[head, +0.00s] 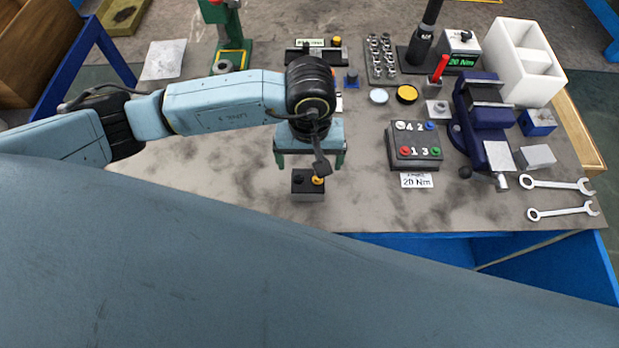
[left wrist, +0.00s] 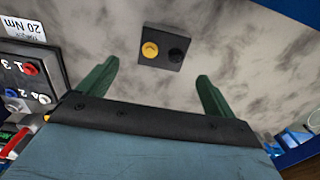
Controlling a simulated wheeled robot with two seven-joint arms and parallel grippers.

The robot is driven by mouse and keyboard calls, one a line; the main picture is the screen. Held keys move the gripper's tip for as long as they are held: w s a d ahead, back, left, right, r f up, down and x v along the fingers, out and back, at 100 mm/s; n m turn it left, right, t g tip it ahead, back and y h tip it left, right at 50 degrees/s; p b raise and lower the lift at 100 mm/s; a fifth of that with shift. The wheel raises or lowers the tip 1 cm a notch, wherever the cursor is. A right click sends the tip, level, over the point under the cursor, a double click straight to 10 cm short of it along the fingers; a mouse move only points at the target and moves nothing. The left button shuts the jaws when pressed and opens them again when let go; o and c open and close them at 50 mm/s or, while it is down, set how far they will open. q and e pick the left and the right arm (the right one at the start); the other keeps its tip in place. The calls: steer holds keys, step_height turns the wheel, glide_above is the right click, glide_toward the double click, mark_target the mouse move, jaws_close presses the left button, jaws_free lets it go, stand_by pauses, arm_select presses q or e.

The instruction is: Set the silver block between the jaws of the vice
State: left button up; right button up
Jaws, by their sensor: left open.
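The blue vice (head: 487,113) stands at the right side of the bench, with grey jaw faces on top and a handle toward the front. A silver-grey block (head: 536,157) lies on the bench just right of the vice's front end, apart from the jaws. My left gripper (head: 311,162) is open and empty over the middle of the bench, well left of the vice and block. Its two green fingers (left wrist: 156,72) show spread apart in the left wrist view. My right gripper is in neither view.
A small box with yellow and black buttons (head: 308,190) is near my left gripper and shows beyond its fingers (left wrist: 163,60). A dark box with coloured buttons (head: 414,152) stands between gripper and vice. Two wrenches (head: 560,211), a blue box (head: 537,124) and a white bin (head: 549,85) surround the block.

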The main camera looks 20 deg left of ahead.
arm_select(q)
step_height(320, 180, down, 3)
steer(key=shift+f, duration=0.15)
steer(key=shift+s+f+b, duration=0.15)
steer(key=shift+s+f, duration=0.05)
steer(key=shift+f, duration=1.15)
steer(key=shift+s+f+b, duration=0.15)
steer(key=shift+s+f, duration=0.05)
steer(key=shift+f, duration=1.1)
steer(key=c, duration=1.6)
